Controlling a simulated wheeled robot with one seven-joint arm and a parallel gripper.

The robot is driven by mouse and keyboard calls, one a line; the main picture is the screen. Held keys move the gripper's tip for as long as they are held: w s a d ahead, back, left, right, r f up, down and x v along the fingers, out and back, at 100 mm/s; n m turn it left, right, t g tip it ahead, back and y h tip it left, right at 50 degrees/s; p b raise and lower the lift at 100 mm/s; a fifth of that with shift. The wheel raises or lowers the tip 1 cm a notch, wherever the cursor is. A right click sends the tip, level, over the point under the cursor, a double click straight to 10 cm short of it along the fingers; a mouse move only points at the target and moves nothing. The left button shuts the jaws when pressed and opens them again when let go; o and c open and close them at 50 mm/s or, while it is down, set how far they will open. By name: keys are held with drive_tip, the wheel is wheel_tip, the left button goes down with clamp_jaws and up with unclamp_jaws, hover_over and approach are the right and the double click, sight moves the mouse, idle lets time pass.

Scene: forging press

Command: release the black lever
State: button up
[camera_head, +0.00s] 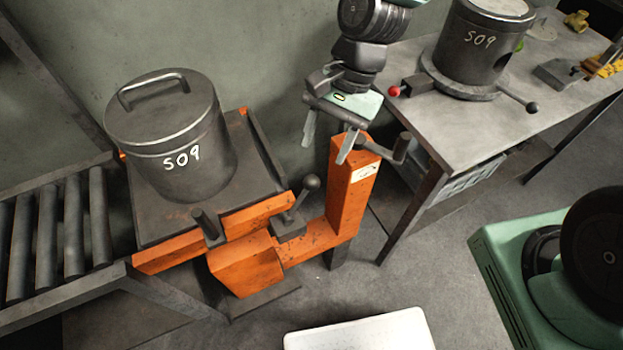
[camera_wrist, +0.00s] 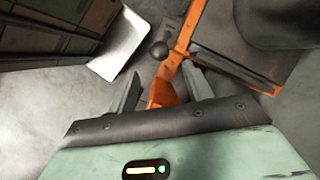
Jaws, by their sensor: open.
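The black lever (camera_head: 297,203) is a short rod with a ball knob, tilted up from a dark block on the orange frame. Its ball knob (camera_wrist: 159,50) shows in the wrist view, just beyond and between my fingertips. My gripper (camera_head: 325,154) is open and empty, above and to the right of the lever, beside the upright orange post (camera_head: 352,190). In the wrist view my gripper (camera_wrist: 161,75) has its two fingers spread, with nothing between them. The lower part of the lever is hard to make out there.
A dark lidded pot marked S09 (camera_head: 170,135) stands on the plate behind the orange frame. A dark crank (camera_head: 400,148) sticks out near the post. A roller conveyor (camera_head: 75,225) is at left, a workbench (camera_head: 420,125) at right. A white panel (camera_head: 360,334) lies in front.

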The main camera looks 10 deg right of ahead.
sight(313, 177)
drive_tip(key=x, duration=1)
drive_tip(key=shift+p, duration=0.3)
clamp_jaws()
drive_tip(key=shift+r, duration=0.1)
